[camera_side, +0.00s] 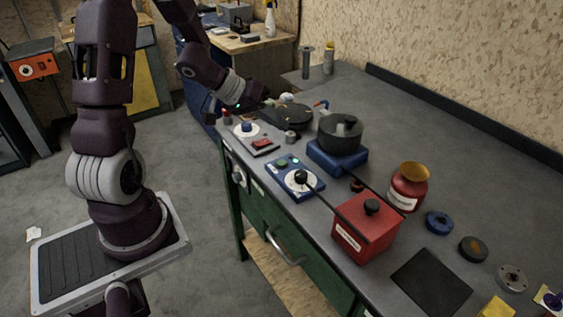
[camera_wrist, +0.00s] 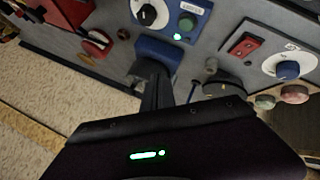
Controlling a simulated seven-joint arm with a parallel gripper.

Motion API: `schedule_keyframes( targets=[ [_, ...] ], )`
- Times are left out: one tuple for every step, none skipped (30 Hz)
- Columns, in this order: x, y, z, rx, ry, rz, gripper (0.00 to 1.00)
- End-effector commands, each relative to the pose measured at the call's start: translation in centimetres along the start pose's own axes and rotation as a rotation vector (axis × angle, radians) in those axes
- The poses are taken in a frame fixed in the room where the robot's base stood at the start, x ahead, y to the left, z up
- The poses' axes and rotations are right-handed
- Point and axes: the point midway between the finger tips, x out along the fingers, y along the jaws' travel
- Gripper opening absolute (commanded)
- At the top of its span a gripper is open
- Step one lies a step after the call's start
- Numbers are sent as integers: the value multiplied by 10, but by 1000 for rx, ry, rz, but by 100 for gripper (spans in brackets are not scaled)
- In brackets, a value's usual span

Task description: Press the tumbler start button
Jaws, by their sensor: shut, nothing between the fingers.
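A blue control box (camera_side: 292,184) lies on the bench near its front edge. It carries a green button (camera_side: 282,163), a black knob on a white dial and a small lit green lamp. The box also shows at the top of the wrist view, with the green button (camera_wrist: 187,22) right of the black knob (camera_wrist: 148,14). A dark pot (camera_side: 341,134) stands on a blue base (camera_side: 336,157) behind the box. My gripper (camera_side: 272,104) is shut and empty above the bench's far left part, apart from the green button. Its dark fingers (camera_wrist: 158,92) show in the wrist view.
A grey panel (camera_side: 256,139) with a red rocker switch (camera_wrist: 243,44) and blue knob (camera_wrist: 288,70) lies left of the blue box. A red box (camera_side: 365,228) and red jar (camera_side: 408,187) stand to the right.

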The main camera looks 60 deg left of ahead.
Motion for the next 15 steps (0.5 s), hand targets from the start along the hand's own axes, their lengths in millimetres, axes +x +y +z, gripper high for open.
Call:
schedule_keyframes(
  targets=[
    [0,0,0,1,0,-1,0],
    [0,0,0,1,0,-1,0],
    [0,0,0,1,0,-1,0],
    [1,0,1,0,0,-1,0],
    [2,-1,1,0,0,-1,0],
    [3,-2,3,-1,-1,0,0],
    [5,-3,4,-2,-3,1,0],
    [8,-5,6,-4,-3,2,0],
    [11,-8,9,-4,-4,1,0],
    [14,-10,12,-4,-5,0,0],
    [18,-12,14,-4,-4,0,0],
    [22,-16,17,-4,-3,-2,0],
    [25,-18,19,-4,-4,-1,0],
    [28,-20,21,-5,-4,-1,0],
    [33,-23,24,-4,-4,1,0]
  ],
)
